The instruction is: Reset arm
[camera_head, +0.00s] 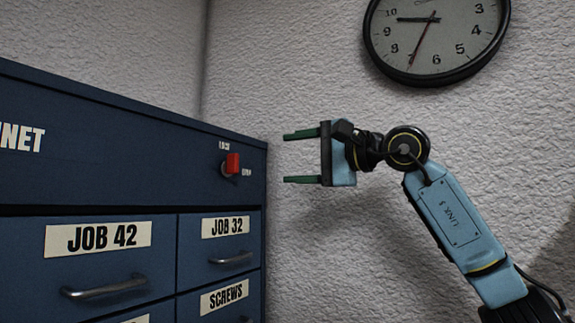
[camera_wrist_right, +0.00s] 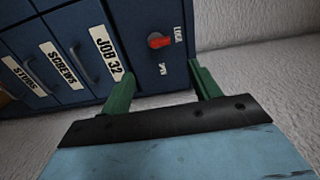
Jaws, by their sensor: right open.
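My right gripper (camera_head: 302,157) is raised in front of the textured wall, to the right of the blue cabinet. Its two green fingers are apart and point left, with nothing between them. In the right wrist view the open gripper (camera_wrist_right: 163,88) points toward the cabinet, and clear space shows between the fingers and the cabinet. The blue cabinet (camera_head: 110,175) carries a red switch (camera_head: 232,163) near its upper right corner. The red switch also shows in the right wrist view (camera_wrist_right: 159,41). My left gripper is in neither view.
The cabinet has shut drawers with metal handles, among them JOB 42 (camera_head: 62,265), JOB 32 (camera_head: 210,255) and SCREWS (camera_head: 215,311). A round wall clock (camera_head: 437,35) hangs above my right arm. The wall area around the right gripper is free.

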